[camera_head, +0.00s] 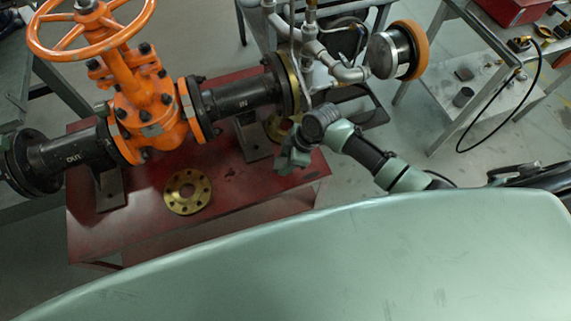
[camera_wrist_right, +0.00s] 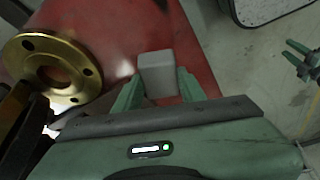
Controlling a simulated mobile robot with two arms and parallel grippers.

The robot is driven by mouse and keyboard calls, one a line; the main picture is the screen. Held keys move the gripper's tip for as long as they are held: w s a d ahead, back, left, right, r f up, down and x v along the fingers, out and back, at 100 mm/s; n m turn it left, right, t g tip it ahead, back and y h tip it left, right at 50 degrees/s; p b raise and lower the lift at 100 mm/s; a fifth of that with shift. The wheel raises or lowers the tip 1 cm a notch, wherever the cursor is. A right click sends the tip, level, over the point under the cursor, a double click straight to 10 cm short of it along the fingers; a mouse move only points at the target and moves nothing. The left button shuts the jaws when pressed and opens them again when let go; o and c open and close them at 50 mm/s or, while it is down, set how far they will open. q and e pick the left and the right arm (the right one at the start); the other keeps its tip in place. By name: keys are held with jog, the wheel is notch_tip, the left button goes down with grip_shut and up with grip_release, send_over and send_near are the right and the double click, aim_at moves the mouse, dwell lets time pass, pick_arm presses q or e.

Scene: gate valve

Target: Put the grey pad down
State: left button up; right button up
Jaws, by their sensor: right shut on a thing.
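The grey pad (camera_wrist_right: 157,75), a small pale block, is held between the two green fingers of my right gripper (camera_wrist_right: 158,84) in the right wrist view. The red bench top (camera_wrist_right: 112,25) lies beyond it; I cannot tell whether the pad touches it. In the head view my right gripper (camera_head: 290,157) is over the right end of the red bench (camera_head: 235,185), and the pad cannot be made out there. A green two-pronged shape at the right edge of the wrist view looks like my left gripper (camera_wrist_right: 289,53), prongs apart and empty. It is not visible in the head view.
A brass flange (camera_head: 188,192) lies flat on the bench. The orange valve (camera_head: 145,100) with its black pipes stands behind it. Another brass ring (camera_wrist_right: 50,68) is close left of my right gripper in the wrist view. Bare bench shows between gripper and flange.

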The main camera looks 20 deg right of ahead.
jog(key=shift+f, duration=1.4)
jog(key=shift+f, duration=0.2)
jog(key=o, duration=1.3)
jog(key=shift+r, duration=0.1)
jog(key=v, duration=1.2)
jog(key=shift+r, duration=0.1)
